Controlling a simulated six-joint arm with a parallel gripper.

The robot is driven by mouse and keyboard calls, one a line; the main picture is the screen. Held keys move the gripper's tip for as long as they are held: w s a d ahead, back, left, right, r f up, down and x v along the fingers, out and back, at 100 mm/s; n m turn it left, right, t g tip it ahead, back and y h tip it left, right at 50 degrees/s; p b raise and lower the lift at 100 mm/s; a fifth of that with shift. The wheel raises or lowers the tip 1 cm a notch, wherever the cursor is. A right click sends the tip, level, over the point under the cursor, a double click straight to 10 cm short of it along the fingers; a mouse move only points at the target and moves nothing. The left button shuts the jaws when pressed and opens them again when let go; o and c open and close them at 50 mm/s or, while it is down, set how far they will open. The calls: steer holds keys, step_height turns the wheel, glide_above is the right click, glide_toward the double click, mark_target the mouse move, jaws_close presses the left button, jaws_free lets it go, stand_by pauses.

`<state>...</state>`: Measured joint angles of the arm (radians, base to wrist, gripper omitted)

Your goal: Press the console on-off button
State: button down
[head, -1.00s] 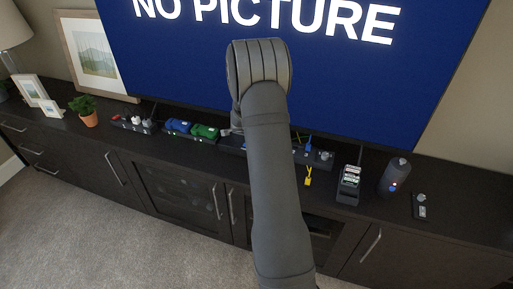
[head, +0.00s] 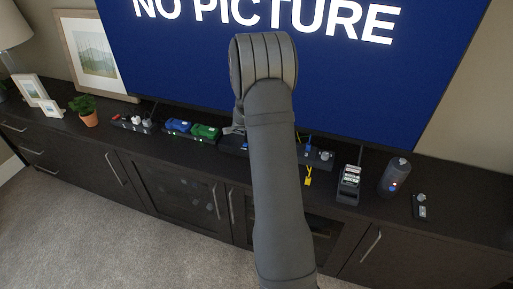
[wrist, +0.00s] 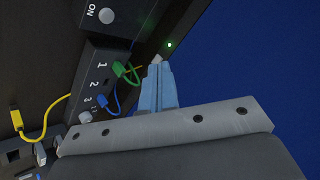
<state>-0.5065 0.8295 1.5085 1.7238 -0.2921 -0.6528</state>
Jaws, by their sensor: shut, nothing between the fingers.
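In the wrist view a dark box (wrist: 125,17) carries a round grey button (wrist: 107,15) beside the letters ON. I cannot tell for sure that this box is the console. My gripper (wrist: 158,66) is shut and empty, its pale blue fingers side by side. The fingertips are close to a dark edge with a lit green light (wrist: 169,45), and apart from the ON button in the picture. Whether they touch the edge is unclear. In the head view my arm hides most of my gripper and part of the row of devices.
A port box (wrist: 92,78) marked 1, 2, 3 has green, blue and yellow cables near my fingers. The large blue screen (head: 360,80) stands behind the cabinet top (head: 455,215). A dark cylinder (head: 394,180), a small card holder (head: 349,184) and a remote-like item (head: 420,207) stand right.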

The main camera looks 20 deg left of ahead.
steer(key=shift+f, duration=4.45)
steer(key=shift+f, duration=0.1)
steer(key=shift+f, duration=0.3)
steer(key=shift+f, duration=0.4)
steer(key=shift+r, duration=0.85)
steer(key=shift+r, duration=2.5)
